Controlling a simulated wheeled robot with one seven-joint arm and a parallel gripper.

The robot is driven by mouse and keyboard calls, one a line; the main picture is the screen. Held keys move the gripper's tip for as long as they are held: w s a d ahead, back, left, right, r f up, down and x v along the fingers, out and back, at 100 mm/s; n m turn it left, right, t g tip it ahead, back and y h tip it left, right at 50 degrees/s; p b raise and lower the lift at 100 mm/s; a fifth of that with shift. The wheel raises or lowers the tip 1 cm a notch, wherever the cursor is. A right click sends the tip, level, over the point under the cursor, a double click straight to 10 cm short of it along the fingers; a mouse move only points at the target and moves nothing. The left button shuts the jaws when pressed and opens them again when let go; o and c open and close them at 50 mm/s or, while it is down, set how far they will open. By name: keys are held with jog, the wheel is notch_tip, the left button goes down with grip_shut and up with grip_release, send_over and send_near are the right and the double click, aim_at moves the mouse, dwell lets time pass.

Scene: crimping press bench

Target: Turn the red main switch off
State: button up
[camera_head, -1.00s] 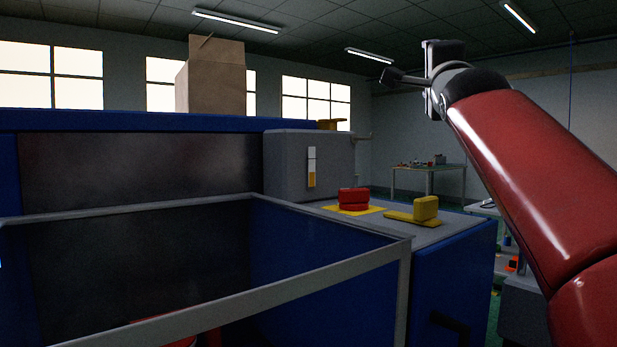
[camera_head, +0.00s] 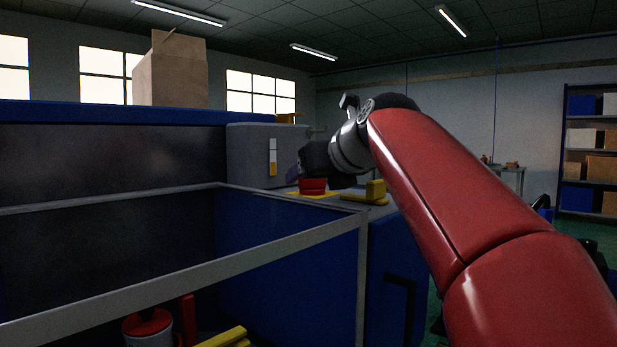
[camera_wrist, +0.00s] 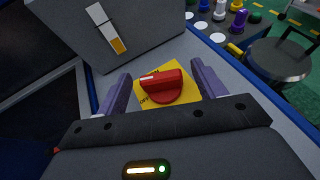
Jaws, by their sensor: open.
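The red main switch (camera_wrist: 162,87) is a rotary knob on a yellow plate (camera_wrist: 182,101) with printed lettering, part of which reads OFF. In the wrist view it sits between the two purple fingers of my gripper (camera_wrist: 160,88), which are open with a gap on both sides of the knob. I cannot tell how far the fingertips are above the plate. In the head view the red switch (camera_head: 313,186) shows on the grey bench top, and my wrist is just behind and right of it, with the fingers mostly hidden.
A grey box with a white and orange strip (camera_head: 272,157) stands behind the switch. A yellow block-shaped part (camera_head: 375,190) sits right of it. A grey-framed blue enclosure fills the front left. A round stool (camera_wrist: 278,66) and several coloured knobs show beyond the bench edge.

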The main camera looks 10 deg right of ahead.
jog(key=shift+x, duration=0.85)
jog(key=c, duration=1)
jog(key=shift+o, duration=0.2)
jog(key=shift+d+n+g+y+p, duration=0.1)
jog(key=shift+n+g+y+p, duration=0.65)
jog(key=shift+n+y, duration=0.7)
jog(key=shift+n+g+y, duration=0.35)
jog(key=shift+n+y, duration=0.5)
jog(key=shift+y, duration=0.1)
jog(key=shift+c, duration=0.2)
jog(key=o, duration=1)
